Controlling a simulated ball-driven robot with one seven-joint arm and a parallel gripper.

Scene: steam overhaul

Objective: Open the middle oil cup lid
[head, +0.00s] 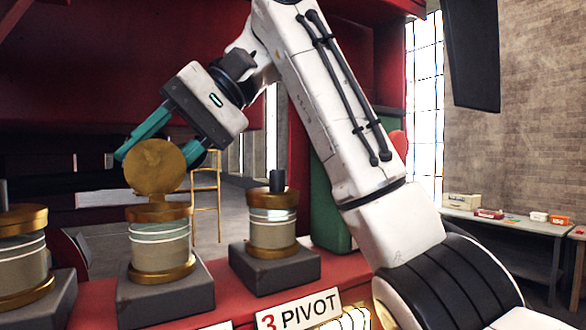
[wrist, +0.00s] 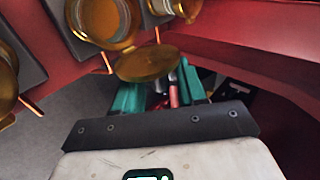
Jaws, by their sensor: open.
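The middle oil cup (head: 160,240) is a brass and pale-banded cup on a dark block. Its round brass lid (head: 155,167) stands raised, roughly upright, above the cup's rim. In the wrist view the middle cup (wrist: 104,22) shows its round mouth, with the lid (wrist: 148,63) swung out from it towards my fingers. My gripper (head: 157,160) is open, its teal fingers on either side of the lid and behind it in the head view. In the wrist view the gripper (wrist: 158,92) is partly hidden by the lid. I cannot tell whether the fingers touch it.
Another oil cup (head: 22,260) stands at the left and one (head: 272,222) at the right, each with a dark upright post on top. They share a red ledge (head: 225,290) with a "3 PIVOT" sign (head: 298,311). A grey workbench (head: 520,227) stands far right.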

